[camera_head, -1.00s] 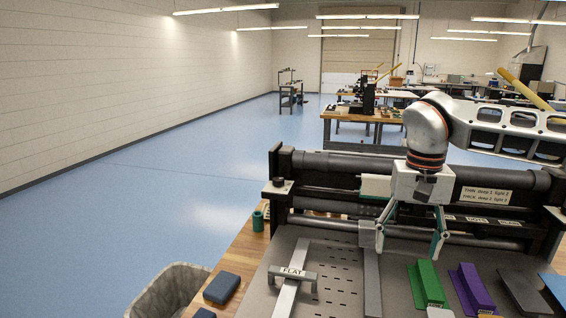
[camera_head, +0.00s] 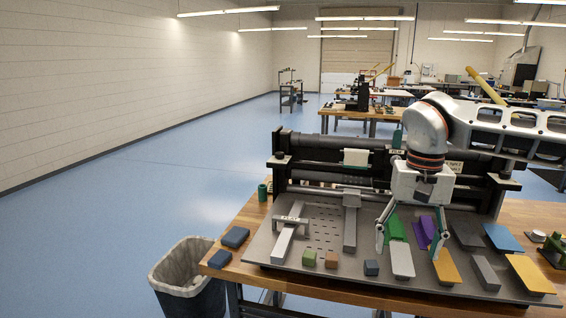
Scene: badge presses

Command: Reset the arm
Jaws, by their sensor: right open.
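My right arm reaches in from the right edge, with its white forearm and a rounded wrist joint with orange bands. My right gripper (camera_head: 408,246) points down, its two slim fingers spread wide with nothing held between them. It hangs in front of the dark roller press (camera_head: 330,165), above the grey plate. Behind and below its fingers are a green block (camera_head: 396,228) and a light grey piece (camera_head: 402,264); I cannot tell whether the fingers touch them. My left gripper is not in view.
A lined bin (camera_head: 190,290) stands at the bench's left. Blue floor is open at left.

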